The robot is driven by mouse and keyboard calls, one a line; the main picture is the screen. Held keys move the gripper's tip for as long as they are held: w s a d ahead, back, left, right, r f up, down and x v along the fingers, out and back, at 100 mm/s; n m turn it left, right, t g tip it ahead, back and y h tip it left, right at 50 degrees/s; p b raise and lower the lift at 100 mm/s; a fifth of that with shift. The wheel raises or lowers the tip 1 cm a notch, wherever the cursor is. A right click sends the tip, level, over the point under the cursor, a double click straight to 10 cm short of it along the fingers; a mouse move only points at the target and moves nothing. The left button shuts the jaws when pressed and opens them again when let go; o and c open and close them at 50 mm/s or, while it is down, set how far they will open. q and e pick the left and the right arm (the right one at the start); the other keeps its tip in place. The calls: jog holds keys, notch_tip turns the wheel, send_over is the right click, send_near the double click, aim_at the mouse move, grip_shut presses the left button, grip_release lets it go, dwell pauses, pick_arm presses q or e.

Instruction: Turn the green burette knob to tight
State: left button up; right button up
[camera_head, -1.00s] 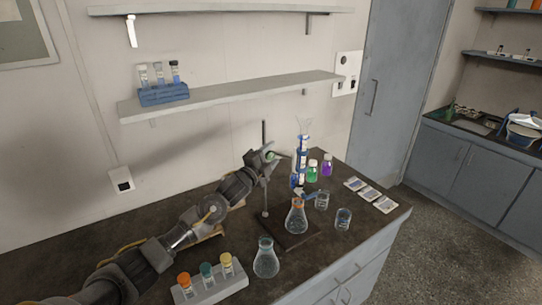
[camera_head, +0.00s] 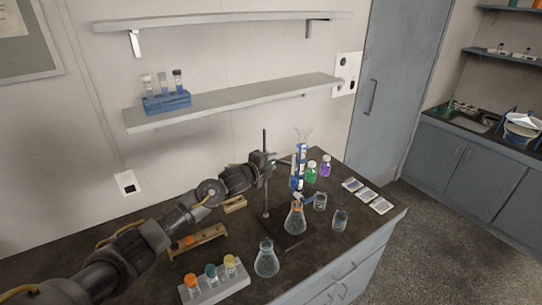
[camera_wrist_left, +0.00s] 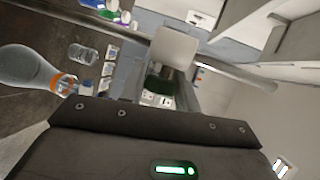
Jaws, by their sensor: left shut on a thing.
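The burette (camera_head: 300,162) stands upright on its stand, a thin dark rod (camera_head: 265,190) on a dark base (camera_head: 287,236). My left gripper (camera_head: 271,161) is beside the rod at clamp height. In the left wrist view, its fingers are closed on the dark green knob (camera_wrist_left: 158,83), which is partly hidden between them. The knob's angle cannot be read. A flask with an orange neck ring (camera_head: 296,220) stands under the burette and also shows in the left wrist view (camera_wrist_left: 35,66). My right gripper is not in view.
Glass beakers (camera_head: 340,219), green (camera_head: 311,173) and purple (camera_head: 326,167) bottles and white cards (camera_head: 367,196) stand to the right. Another flask (camera_head: 266,262) and a tube rack (camera_head: 217,285) are in front. A wall shelf (camera_head: 235,104) hangs behind.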

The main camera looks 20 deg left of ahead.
pick_arm(q)
jog(key=o, duration=1)
jog(key=shift+c, duration=0.2)
jog(key=shift+s+a+b, duration=0.1)
jog(key=shift+s+b, duration=0.2)
jog(key=b+v, duration=0.3)
jog(key=v, duration=0.7)
jog(key=shift+s, duration=0.1)
